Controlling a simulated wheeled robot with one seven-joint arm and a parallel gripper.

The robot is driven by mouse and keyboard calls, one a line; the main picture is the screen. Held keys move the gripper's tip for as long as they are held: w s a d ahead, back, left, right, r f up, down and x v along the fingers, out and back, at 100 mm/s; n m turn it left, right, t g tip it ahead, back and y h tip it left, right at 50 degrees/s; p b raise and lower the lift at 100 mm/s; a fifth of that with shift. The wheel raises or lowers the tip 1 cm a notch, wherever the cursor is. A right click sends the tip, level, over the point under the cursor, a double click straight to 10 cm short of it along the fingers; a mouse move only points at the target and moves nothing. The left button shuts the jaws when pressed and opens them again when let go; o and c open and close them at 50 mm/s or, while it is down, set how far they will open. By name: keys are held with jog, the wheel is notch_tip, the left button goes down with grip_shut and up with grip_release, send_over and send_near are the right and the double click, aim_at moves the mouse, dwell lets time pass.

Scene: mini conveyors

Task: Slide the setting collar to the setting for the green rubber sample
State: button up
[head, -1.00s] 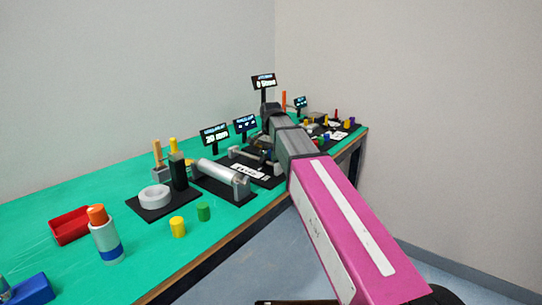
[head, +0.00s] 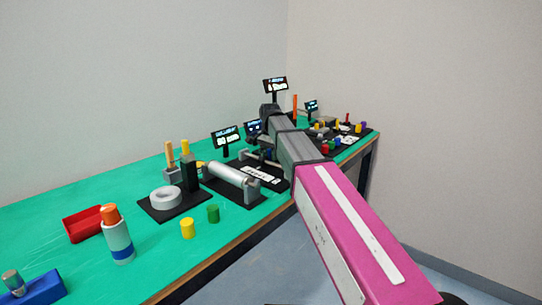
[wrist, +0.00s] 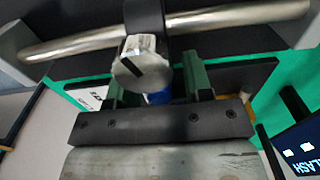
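In the wrist view a metal rod (wrist: 225,18) runs across the top, with a black collar (wrist: 143,16) around it. A silver knob with a dark line (wrist: 140,65) sits just below the collar. My gripper (wrist: 157,75) has its two fingers apart, with the knob near and partly between the tips; I cannot see it touching either finger. In the head view my arm reaches over the bench and hides most of the rod station. A green cylinder (head: 213,213), likely the rubber sample, stands on the bench. A white printed card (head: 265,176) lies by the station.
A yellow cylinder (head: 187,228) stands beside the green one. A silver roller unit (head: 232,177) and a white ring (head: 165,197) on a black base are to the left. Lit displays (head: 227,137) stand behind. A red tray (head: 84,224) and bottle (head: 117,238) are at the front left.

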notch_tip(320, 180, up, 11)
jog(key=shift+f, duration=0.1)
dwell(0.7)
